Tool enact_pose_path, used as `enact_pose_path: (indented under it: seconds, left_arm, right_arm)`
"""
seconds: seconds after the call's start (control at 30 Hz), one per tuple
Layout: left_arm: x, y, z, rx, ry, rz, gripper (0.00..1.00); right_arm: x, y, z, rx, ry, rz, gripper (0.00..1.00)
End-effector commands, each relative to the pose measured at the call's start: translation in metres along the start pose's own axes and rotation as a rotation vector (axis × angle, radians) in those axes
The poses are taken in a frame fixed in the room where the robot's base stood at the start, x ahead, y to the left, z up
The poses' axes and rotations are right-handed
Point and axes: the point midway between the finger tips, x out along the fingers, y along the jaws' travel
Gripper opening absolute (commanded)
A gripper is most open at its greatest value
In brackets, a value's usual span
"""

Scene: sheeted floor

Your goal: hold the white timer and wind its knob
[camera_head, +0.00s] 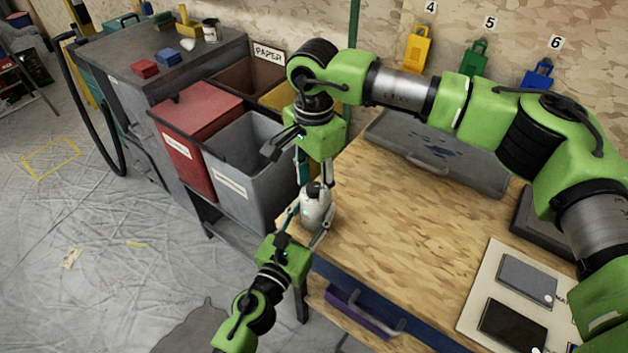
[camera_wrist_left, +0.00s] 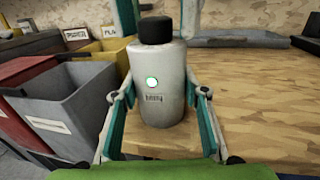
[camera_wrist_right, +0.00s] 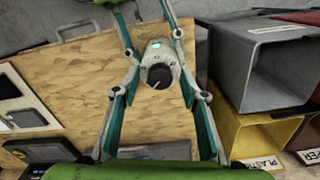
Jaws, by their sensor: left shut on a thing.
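The white timer (camera_head: 316,211) is a rounded upright cylinder with a black knob (camera_wrist_left: 155,29) on top and a green light on its side. My left gripper (camera_head: 312,214) is shut on its body, one finger on each side, holding it by the near left end of the wooden bench. My right gripper (camera_head: 316,178) points down from above and is open. Its fingers stand apart on either side of the knob. In the right wrist view the knob (camera_wrist_right: 159,76) shows a white pointer line, between the fingertips, with a gap on each side.
The wooden bench top (camera_head: 400,225) is mostly clear. A grey case (camera_head: 440,150) lies at its back, and a pale board (camera_head: 490,300) with dark flat items at its right. Red (camera_head: 196,120) and grey (camera_head: 243,135) bins stand close to the left of my grippers.

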Motion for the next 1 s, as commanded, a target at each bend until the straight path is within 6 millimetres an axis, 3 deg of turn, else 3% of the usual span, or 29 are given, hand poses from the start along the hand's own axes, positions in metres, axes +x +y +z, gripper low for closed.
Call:
enact_pose_path:
  seconds: [0.07,0.2,0.67,1.0]
  left_arm:
    - [0.0001,0.0001,0.0003,0.000,-0.001,0.000,0.16]
    - [0.0001,0.0001,0.0003,0.000,0.000,0.000,0.16]
    - [0.0000,0.0001,0.0002,0.000,0.000,0.000,0.16]
    - [0.0000,0.0001,0.0000,0.000,0.000,0.000,0.16]
  right_arm:
    - [-0.0001,0.0000,-0.0001,0.000,0.000,0.000,0.37]
    - [-0.0003,0.0000,-0.0001,0.000,0.000,0.000,0.01]
    - [-0.0006,-0.0002,0.0000,0.068,0.000,0.000,0.01]
    - [-0.0009,-0.0004,0.0000,0.327,0.000,0.000,0.01]
